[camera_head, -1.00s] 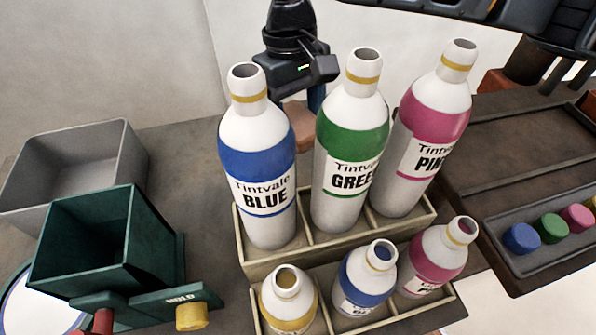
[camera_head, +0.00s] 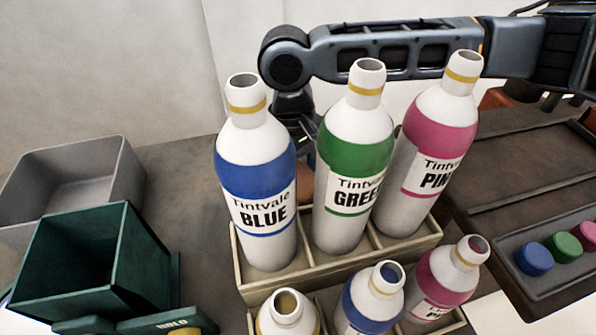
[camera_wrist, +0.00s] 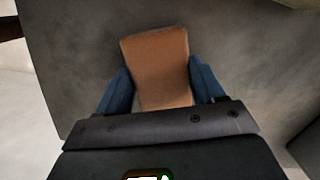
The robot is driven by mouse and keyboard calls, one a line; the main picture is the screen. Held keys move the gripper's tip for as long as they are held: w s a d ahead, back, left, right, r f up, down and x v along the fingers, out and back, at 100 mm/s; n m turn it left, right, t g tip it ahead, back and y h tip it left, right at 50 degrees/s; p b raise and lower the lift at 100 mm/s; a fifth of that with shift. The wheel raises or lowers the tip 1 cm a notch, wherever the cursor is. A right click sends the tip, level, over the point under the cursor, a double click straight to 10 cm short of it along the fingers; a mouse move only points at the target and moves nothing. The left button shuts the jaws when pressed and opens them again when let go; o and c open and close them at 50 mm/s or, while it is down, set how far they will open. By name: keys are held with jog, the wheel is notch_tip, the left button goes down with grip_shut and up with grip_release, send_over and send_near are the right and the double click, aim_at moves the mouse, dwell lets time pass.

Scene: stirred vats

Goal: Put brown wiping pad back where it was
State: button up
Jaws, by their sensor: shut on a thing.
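The brown wiping pad (camera_wrist: 157,62) is held between the two blue fingers of my gripper (camera_wrist: 160,88) in the wrist view. The pad is over the grey-brown tabletop, and I cannot tell whether it touches it. In the head view my gripper is behind the blue and green bottles, mostly hidden. Only a small brown bit of the pad (camera_head: 306,170) shows between these bottles.
A wooden rack (camera_head: 288,280) holds tall blue (camera_head: 256,185), green (camera_head: 350,155) and pink (camera_head: 430,150) bottles, with smaller bottles in front. A grey bin (camera_head: 130,175) and a dark green box (camera_head: 145,265) stand left. A tray of colored caps (camera_head: 535,285) is right.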

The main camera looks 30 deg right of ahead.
jog(key=shift+f, duration=0.1)
jog(key=o, duration=1)
notch_tip(320, 180, up, 12)
jog(key=w+p, duration=0.1)
jog(key=p, duration=0.1)
jog(key=shift+w, duration=0.2)
